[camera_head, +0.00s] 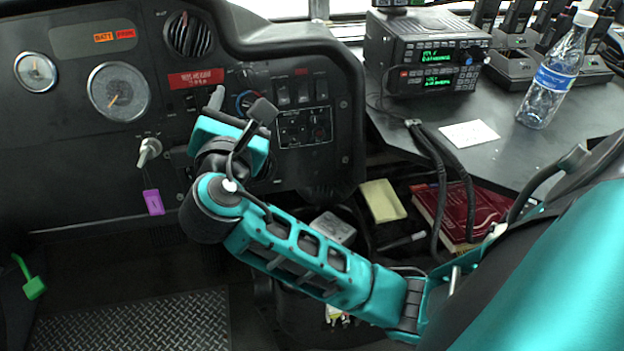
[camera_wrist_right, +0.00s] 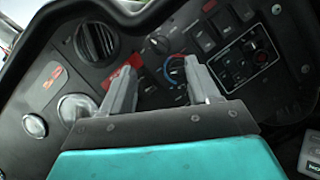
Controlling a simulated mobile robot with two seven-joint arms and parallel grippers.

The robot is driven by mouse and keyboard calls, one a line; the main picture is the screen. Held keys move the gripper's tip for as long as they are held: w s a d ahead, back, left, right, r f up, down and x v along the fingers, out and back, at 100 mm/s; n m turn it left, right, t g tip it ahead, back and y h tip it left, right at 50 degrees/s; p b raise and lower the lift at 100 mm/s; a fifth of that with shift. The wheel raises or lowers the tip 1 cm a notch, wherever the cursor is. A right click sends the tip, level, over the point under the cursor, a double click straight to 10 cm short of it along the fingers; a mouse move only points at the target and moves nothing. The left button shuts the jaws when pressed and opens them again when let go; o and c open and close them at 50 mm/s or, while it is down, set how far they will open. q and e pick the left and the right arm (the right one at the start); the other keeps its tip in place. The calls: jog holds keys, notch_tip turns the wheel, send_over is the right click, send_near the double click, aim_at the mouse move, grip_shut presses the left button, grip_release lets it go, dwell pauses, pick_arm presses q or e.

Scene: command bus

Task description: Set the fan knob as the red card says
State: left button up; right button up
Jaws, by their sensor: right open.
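The red card (camera_head: 196,78) is fixed to the dashboard below the round vent; its white lettering is too small to read surely. In the right wrist view the card (camera_wrist_right: 134,62) is partly hidden by a finger. The fan knob's blue and red arc (camera_head: 244,98) is just right of the card. The arc also shows in the right wrist view (camera_wrist_right: 176,70), between the fingertips; I cannot tell the knob's pointer setting. My right gripper (camera_head: 230,100) is in front of the panel, open and empty, with its fingers (camera_wrist_right: 160,76) pointing at it. My left gripper is out of view.
Rocker switches (camera_head: 293,92) and a button panel (camera_head: 304,128) lie right of the knob. A key with a purple tag (camera_head: 153,202) hangs at left. A radio stack (camera_head: 425,55) and a water bottle (camera_head: 553,78) stand on the right-hand desk.

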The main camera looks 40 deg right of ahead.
jog(key=p+v, duration=0.1)
jog(key=v, duration=0.5)
jog(key=shift+s+d+f+m+g+y, duration=0.65)
jog(key=shift+s+f+m+g+y, duration=0.8)
jog(key=shift+s+f+m, duration=1.1)
jog(key=shift+s+d+f+m+g+y, duration=0.65)
jog(key=shift+s+f+m+g+y, duration=0.9)
jog(key=shift+f+m, duration=1.8)
jog(key=shift+s+d+f+m+g+y, duration=0.65)
jog(key=shift+s+f+m+g+y, duration=1.05)
jog(key=shift+f, duration=2.15)
jog(key=shift+s+m+t+h, duration=0.3)
jog(key=shift+s+t+h, duration=0.1)
jog(key=shift+s+h, duration=0.15)
